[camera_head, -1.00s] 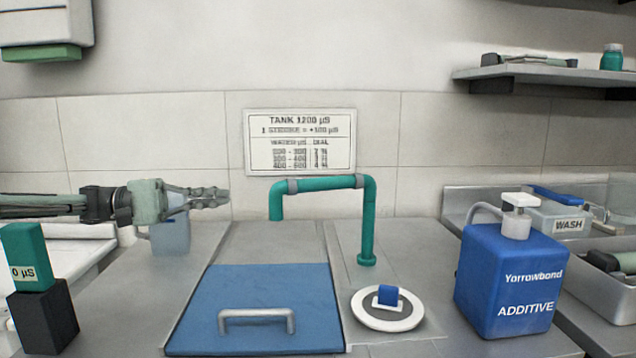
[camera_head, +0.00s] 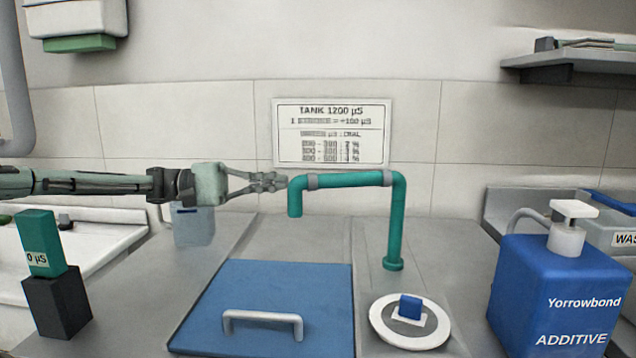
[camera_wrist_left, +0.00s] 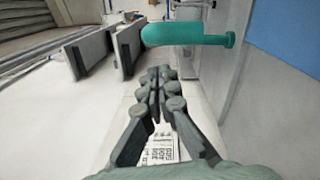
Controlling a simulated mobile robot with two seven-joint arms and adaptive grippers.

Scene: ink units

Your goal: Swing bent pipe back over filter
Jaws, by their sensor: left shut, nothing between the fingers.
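The green bent pipe (camera_head: 345,180) rises from a flange at the back of the counter. It runs left, and its short end points down behind the blue lid (camera_head: 262,278). It also shows in the left wrist view (camera_wrist_left: 185,34). My left gripper (camera_head: 275,182) is shut and empty, its fingertips just left of the pipe's bent end. Whether they touch it I cannot tell. The fingers also show in the left wrist view (camera_wrist_left: 157,78), below the pipe in the picture. I cannot tell which thing is the filter. My right gripper is not in view.
A round white dial (camera_head: 380,318) with a blue knob lies right of the lid. A blue additive jug (camera_head: 545,285) with a pump stands further right. A pale bluish container (camera_head: 192,228) stands below my left gripper. A green-and-black meter (camera_head: 40,245) is at left.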

